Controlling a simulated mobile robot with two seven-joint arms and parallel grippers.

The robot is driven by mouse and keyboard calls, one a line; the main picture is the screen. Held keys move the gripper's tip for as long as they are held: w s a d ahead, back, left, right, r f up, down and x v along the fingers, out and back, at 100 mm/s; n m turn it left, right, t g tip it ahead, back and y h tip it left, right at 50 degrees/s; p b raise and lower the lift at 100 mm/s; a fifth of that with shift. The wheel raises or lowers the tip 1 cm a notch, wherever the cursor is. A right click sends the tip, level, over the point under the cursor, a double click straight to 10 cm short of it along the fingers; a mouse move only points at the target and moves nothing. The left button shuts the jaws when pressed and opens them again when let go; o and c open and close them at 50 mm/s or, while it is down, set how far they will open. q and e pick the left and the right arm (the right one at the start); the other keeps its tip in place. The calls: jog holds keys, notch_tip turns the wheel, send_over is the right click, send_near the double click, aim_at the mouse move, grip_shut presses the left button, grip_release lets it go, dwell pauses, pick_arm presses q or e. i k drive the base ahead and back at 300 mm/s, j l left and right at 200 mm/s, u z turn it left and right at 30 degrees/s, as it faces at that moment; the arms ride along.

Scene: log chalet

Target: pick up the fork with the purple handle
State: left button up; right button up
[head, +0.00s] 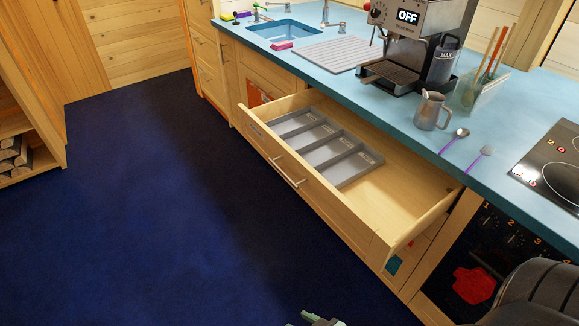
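Two utensils with purple handles lie side by side on the blue counter at the right. The one nearer the stove has a flat, squarish head and looks like the fork (486,151), though its tines are too small to make out. The other is a spoon (461,133) with a rounded bowl, left of the fork and apart from it. Neither gripper's fingers show clearly. A small grey and green part at the bottom edge cannot be identified, and a dark arm link of mine fills the bottom right corner, well below the fork.
An open drawer (400,205) with a grey divided tray (338,177) juts out below the counter (425,140). A metal jug (430,112), utensil holder (485,92) and coffee machine (405,45) stand behind the utensils. The stove (550,165) is right. Dark blue floor (150,220) is clear at left.

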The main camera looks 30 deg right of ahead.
aim_at(484, 152)
jog(key=z, duration=2.2)
